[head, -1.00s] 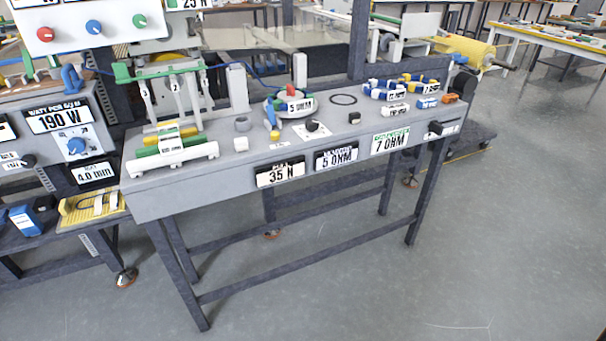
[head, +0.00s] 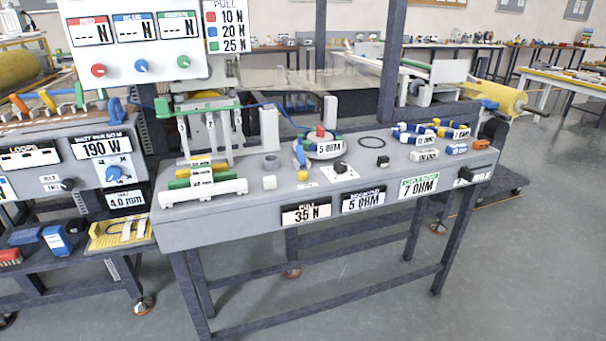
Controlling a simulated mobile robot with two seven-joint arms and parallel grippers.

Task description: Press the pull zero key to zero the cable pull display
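A display reading 35 N (head: 306,213), with a small heading that looks like PULL, is on the front face of the grey bench (head: 190,237). On the bench top above it are a yellow button (head: 303,176), a white block (head: 269,182) and a black knob (head: 340,168) on a white plate. No label I can read tells which one is the pull zero key. Neither of my grippers is in view.
More front displays read 5 OHM (head: 363,200) and 7 OHM (head: 418,187). A panel with red, blue and green knobs (head: 141,66) stands above the bench's left end. Open floor (head: 520,260) lies to the right.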

